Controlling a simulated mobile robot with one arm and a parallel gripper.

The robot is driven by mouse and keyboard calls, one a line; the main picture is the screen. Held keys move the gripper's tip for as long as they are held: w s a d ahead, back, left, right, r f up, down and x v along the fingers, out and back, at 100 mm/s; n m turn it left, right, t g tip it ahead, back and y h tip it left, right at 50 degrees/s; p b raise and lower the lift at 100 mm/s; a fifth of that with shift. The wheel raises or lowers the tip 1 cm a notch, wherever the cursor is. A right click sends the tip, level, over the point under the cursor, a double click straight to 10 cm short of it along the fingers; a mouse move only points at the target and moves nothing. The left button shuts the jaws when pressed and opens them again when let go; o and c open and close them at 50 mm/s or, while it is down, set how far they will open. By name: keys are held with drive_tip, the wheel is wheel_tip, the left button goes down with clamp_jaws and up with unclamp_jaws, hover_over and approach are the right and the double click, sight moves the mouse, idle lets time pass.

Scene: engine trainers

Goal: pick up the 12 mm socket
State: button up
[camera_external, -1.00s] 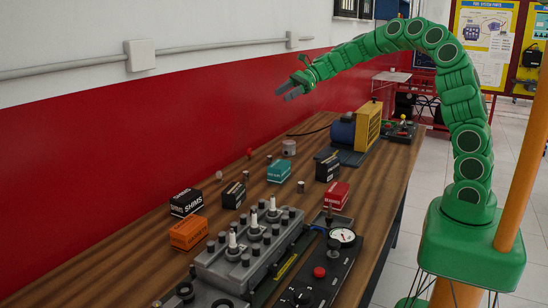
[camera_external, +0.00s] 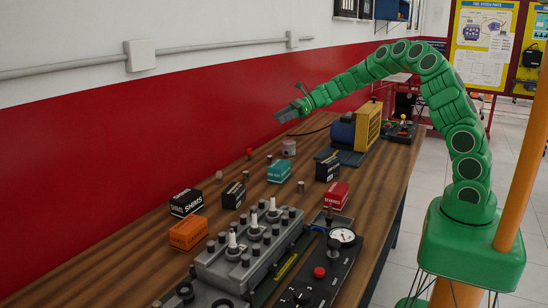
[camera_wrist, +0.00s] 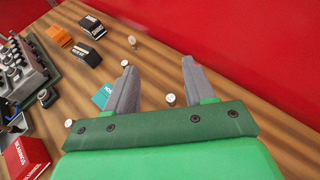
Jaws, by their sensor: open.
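Several small metallic cylinders that look like sockets stand on the wooden bench; no size marking is readable, so I cannot tell which is the 12 mm one. In the external view one stands by the black box (camera_external: 245,176), another beyond it (camera_external: 268,159), and one right of the teal box (camera_external: 300,186). In the wrist view one cylinder (camera_wrist: 132,41) lies ahead near the left finger, another (camera_wrist: 170,98) is low between the fingers, and a third (camera_wrist: 68,123) is at left. My gripper (camera_external: 283,115) is open and empty above the bench; its fingers (camera_wrist: 157,63) are spread apart.
Orange (camera_external: 188,233), teal (camera_external: 279,170) and red (camera_external: 335,195) boxes stand on the bench. A grey engine block (camera_external: 250,245) fills the near end; a blue and yellow machine (camera_external: 366,126) stands at the far end. The red wall (camera_external: 120,150) borders the bench.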

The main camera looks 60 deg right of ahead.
approach(270, 160)
drive_tip(key=w, duration=0.1)
drive_tip(key=w+a+f, duration=0.1)
drive_tip(key=w, duration=0.1)
drive_tip(key=shift+a+f, duration=0.3)
drive_tip(key=shift+f, duration=0.1)
drive_tip(key=shift+x, duration=2.5)
clamp_jaws()
